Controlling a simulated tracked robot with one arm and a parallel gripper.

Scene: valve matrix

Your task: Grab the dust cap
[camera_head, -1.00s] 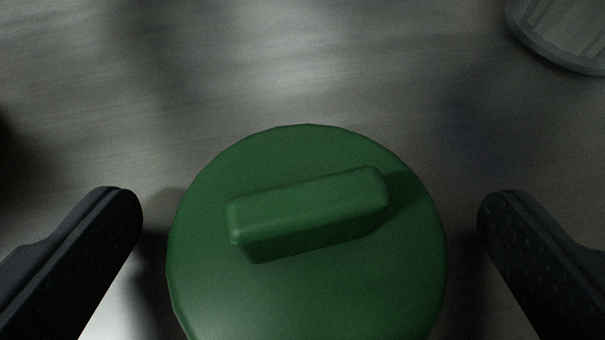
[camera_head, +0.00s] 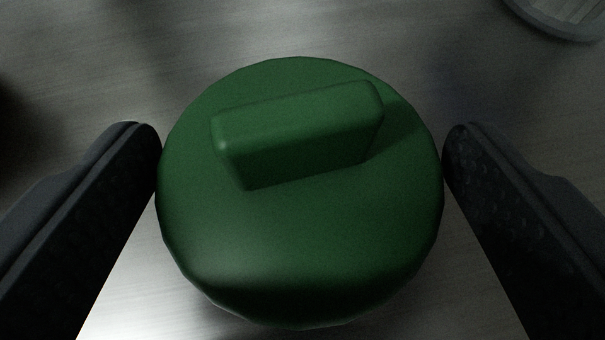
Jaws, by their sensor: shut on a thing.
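The dust cap (camera_head: 300,235) is a round green disc with a raised bar-shaped handle (camera_head: 298,135) across its top. It fills the middle of the head camera view. My gripper (camera_head: 302,160) has one dark finger at the left rim of the cap and one at the right rim. The fingers are shut on the cap's outer edge, around the disc rather than on the handle. The handle lies slightly slanted, its right end higher in the picture. The underside of the cap is hidden.
A brushed grey metal surface (camera_head: 200,40) lies behind the cap. A round rimmed grey fitting (camera_head: 560,25) is cut off at the top right corner. A dark shape (camera_head: 8,125) shows at the left edge, too dim to identify.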

